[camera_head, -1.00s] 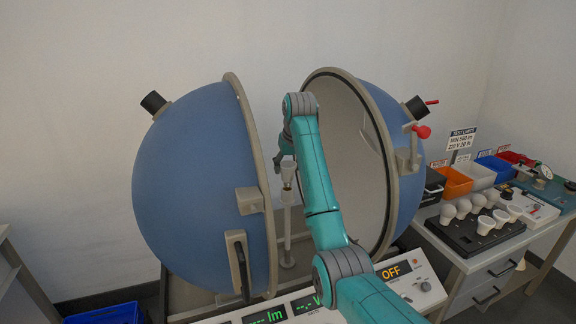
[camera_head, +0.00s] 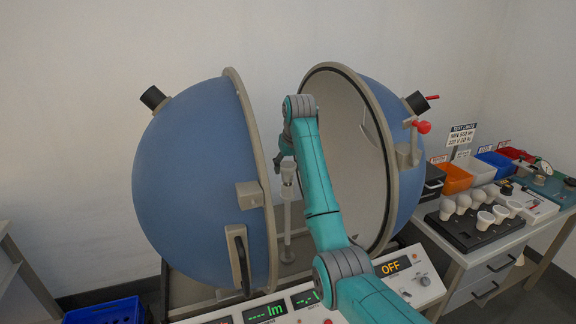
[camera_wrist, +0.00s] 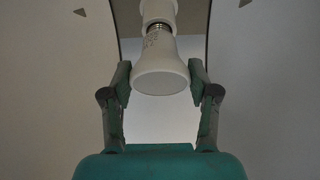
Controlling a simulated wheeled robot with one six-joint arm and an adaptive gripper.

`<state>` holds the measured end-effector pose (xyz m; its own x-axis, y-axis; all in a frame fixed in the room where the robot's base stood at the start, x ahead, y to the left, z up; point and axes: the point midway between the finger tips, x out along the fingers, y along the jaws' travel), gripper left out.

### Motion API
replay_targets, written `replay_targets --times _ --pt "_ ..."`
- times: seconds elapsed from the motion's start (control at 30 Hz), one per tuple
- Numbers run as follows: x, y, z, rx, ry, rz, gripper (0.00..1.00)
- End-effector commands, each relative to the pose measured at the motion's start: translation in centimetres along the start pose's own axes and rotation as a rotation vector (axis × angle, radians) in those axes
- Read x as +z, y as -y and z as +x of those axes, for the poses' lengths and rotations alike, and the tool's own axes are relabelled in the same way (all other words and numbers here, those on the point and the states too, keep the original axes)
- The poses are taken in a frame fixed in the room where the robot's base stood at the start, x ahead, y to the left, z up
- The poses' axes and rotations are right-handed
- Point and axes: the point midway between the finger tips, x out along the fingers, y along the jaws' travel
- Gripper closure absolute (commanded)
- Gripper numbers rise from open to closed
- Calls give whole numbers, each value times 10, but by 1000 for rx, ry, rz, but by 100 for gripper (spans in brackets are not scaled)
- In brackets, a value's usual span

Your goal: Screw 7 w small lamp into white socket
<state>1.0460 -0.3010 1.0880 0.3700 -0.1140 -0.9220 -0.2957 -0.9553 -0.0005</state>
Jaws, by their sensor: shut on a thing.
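The small white lamp (camera_wrist: 160,67) is between the fingers of my gripper (camera_wrist: 158,77), which is shut on its wide head. Its narrow end points at the white socket (camera_wrist: 158,12) in the wrist view. A short band of metal thread still shows between lamp and socket, and the lamp looks lined up with it. In the head view the lamp (camera_head: 289,168) is above the post (camera_head: 287,222) between the two sphere halves. My arm hides part of that area, and the lamp's lettering is too blurred to read.
The blue left half (camera_head: 195,190) and the right half (camera_head: 345,150) of the sphere stand open close around my arm. The control panel (camera_head: 405,270) in front reads OFF. A black tray (camera_head: 458,232) with several white lamps is on the right bench, with coloured bins (camera_head: 456,178) behind.

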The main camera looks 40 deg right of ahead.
Motion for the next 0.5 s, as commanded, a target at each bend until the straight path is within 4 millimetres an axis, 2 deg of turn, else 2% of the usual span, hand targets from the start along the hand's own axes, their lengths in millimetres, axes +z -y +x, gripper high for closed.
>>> replay_targets --times 0.2,0.23,0.3,0.33,0.5 --pt "1 0 1 0 2 0 76" --pt "1 0 1 0 2 0 35" --pt "1 0 1 0 2 0 18" --pt "1 0 1 0 2 0 11" --pt "0 0 1 0 2 0 11"
